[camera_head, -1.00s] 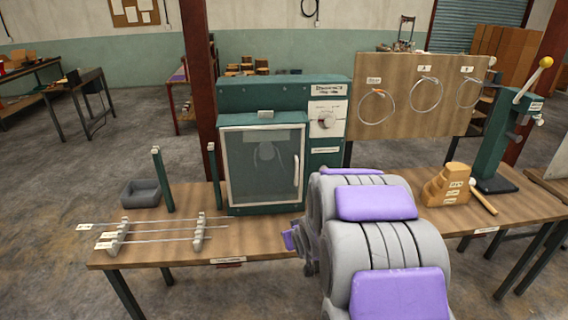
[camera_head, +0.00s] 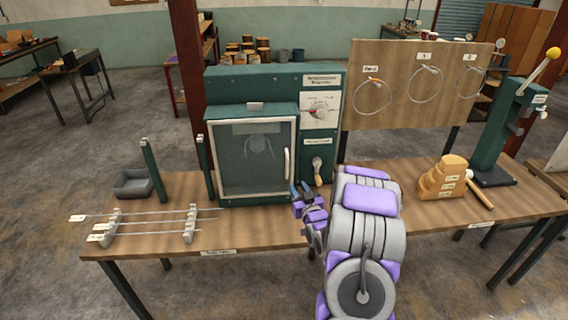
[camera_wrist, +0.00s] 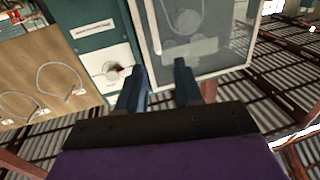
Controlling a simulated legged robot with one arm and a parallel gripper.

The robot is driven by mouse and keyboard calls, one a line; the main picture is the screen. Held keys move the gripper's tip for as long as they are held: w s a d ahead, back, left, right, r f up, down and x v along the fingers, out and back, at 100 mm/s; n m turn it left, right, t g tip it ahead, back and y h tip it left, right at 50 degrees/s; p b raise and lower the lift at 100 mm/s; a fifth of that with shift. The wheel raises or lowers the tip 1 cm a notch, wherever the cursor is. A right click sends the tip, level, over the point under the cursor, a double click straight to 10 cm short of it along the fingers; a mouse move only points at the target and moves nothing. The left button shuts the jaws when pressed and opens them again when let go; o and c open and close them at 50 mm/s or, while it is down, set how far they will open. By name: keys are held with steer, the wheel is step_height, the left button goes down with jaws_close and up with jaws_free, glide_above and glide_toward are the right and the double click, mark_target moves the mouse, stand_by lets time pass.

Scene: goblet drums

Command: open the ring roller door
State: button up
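The ring roller is a dark green machine (camera_head: 230,85) standing on the workbench. Its glass door (camera_head: 240,180) has a pale frame and looks shut, with a ring-shaped part dimly visible behind the glass. The white vertical door handle (camera_head: 287,164) is on the door's right edge. My gripper (camera_head: 300,189) is just below and right of the handle, close to it; contact cannot be told. In the wrist view, my gripper (camera_wrist: 158,88) has two blue fingers apart with nothing seen between them.
A crank with a wooden grip (camera_head: 318,172) is right of the door, near my gripper. A rod rack (camera_head: 150,226), grey tray (camera_head: 134,184) and green posts stand left. A ring board (camera_head: 415,85), stepped wooden block (camera_head: 441,178) and lever press (camera_head: 500,130) stand right.

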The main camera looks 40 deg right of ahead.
glide_toward(287, 164)
steer(key=w+d, duration=0.1)
steer(key=w, duration=0.1)
steer(key=b+x, duration=0.1)
steer(key=x, duration=0.6)
steer(key=shift+w+a, duration=0.1)
steer(key=shift+w+d+b, duration=0.3)
steer(key=shift+w+d, duration=0.3)
steer(key=shift+a, duration=0.4)
steer(key=shift+c, duration=0.2)
steer(key=shift+d, duration=0.15)
jaws_close()
